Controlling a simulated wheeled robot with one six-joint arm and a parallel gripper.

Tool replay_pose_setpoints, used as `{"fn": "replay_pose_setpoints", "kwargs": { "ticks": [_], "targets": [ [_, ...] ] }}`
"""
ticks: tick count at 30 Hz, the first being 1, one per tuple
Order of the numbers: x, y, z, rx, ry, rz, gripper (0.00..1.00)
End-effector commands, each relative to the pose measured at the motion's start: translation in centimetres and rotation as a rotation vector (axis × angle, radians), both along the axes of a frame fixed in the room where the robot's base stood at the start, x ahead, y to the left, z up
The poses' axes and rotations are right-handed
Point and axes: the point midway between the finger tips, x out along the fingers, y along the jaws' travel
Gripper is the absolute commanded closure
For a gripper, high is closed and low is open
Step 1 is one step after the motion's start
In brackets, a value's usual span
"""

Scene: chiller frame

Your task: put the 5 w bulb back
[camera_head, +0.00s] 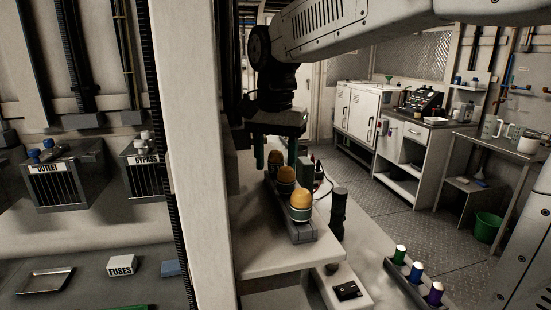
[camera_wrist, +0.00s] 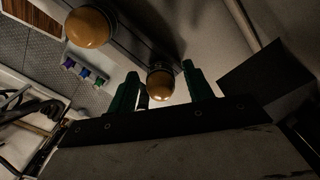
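Several amber-domed bulbs stand in a row on a grey strip (camera_head: 312,235) on the pale bench. The near bulb (camera_head: 299,201) has a green and white base, with a middle bulb (camera_head: 286,175) and a far bulb (camera_head: 274,158) behind it. No wattage marking is readable. My gripper (camera_head: 276,164) points down at the far end of the row, its green fingers apart. In the wrist view, one amber bulb (camera_wrist: 160,84) shows between the spread fingertips (camera_wrist: 160,68), with gaps on both sides. Another bulb (camera_wrist: 88,27) is outside the fingers. I cannot tell how deep the fingers reach.
A black cylinder (camera_head: 338,212) stands right of the strip. A rack holds green (camera_head: 400,254), blue (camera_head: 416,271) and purple (camera_head: 436,292) capped pieces. A pale post (camera_head: 195,150) rises close on the left, beside a FUSES box (camera_head: 121,266). Open floor lies to the right.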

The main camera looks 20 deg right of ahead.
Motion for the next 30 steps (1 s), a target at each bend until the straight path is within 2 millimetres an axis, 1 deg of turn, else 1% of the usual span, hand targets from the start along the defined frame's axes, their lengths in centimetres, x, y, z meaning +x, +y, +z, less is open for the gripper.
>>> {"fn": "replay_pose_setpoints", "kwargs": {
  "ticks": [7, 11, 14, 21, 24, 27, 30],
  "targets": [
    [0.0, 0.0, 0.1, 0.000, 0.000, 0.000, 0.50],
    [0.1, 0.0, 1.1, 0.000, -0.003, 0.000, 0.50],
    [0.1, 0.0, 2.7, 0.001, -0.004, 0.000, 0.50],
    [0.1, 0.0, 7.9, 0.000, -0.004, 0.000, 0.50],
    [0.1, 0.0, 9.7, 0.001, -0.002, 0.000, 0.50],
    [0.0, 0.0, 11.0, 0.000, -0.001, 0.000, 0.50],
    [0.0, 0.0, 11.7, 0.000, -0.001, 0.000, 0.50]
  ]
}}
